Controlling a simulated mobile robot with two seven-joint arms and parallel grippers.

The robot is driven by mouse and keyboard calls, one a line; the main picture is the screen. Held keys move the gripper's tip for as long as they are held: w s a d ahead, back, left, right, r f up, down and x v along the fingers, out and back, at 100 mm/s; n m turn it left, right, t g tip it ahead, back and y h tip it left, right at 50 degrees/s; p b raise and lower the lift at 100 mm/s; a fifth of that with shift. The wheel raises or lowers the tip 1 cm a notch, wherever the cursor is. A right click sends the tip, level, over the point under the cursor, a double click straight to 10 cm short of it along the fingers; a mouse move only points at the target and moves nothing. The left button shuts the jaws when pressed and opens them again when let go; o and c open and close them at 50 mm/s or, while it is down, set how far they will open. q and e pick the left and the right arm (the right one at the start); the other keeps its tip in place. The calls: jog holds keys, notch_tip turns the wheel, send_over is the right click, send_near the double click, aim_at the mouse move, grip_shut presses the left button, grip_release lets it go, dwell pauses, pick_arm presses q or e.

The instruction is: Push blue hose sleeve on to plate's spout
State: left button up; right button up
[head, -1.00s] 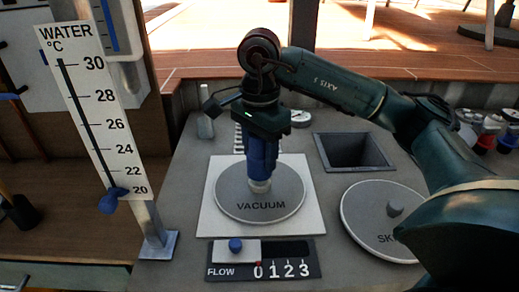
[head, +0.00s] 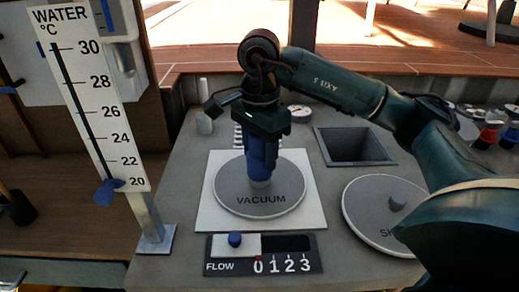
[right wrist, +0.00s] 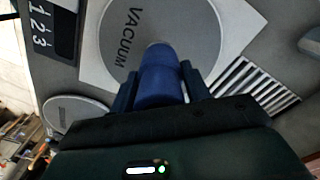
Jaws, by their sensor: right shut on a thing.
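The blue hose sleeve (head: 262,160) stands upright in my right gripper (head: 263,145), which is shut on it. The gripper comes down from above, over the round grey vacuum plate (head: 235,205) on its white square. In the right wrist view the blue sleeve (right wrist: 160,80) sits between the two fingers (right wrist: 160,88), and its end is at the plate's (right wrist: 190,25) middle. A pale bit of the spout (head: 260,183) shows just under the sleeve. How far the sleeve covers it I cannot tell. My left gripper is not in view.
A flow slider panel (head: 264,254) with a blue knob lies in front. The skimmer lid (head: 372,222) and a square opening (head: 354,146) are to the right. A water temperature board (head: 92,100) stands at left. A small gauge (head: 300,113) and a striped grate (head: 240,136) lie behind.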

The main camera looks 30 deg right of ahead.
jog(key=shift+f+b, duration=0.35)
dwell(0.4)
jog(key=o, duration=1.2)
jog(key=shift+r, duration=0.15)
jog(key=shift+r+p, duration=1.8)
jog(key=shift+r, duration=0.6)
jog(key=shift+r, duration=0.1)
jog(key=shift+r+p, duration=1.4)
jog(key=shift+r, duration=0.5)
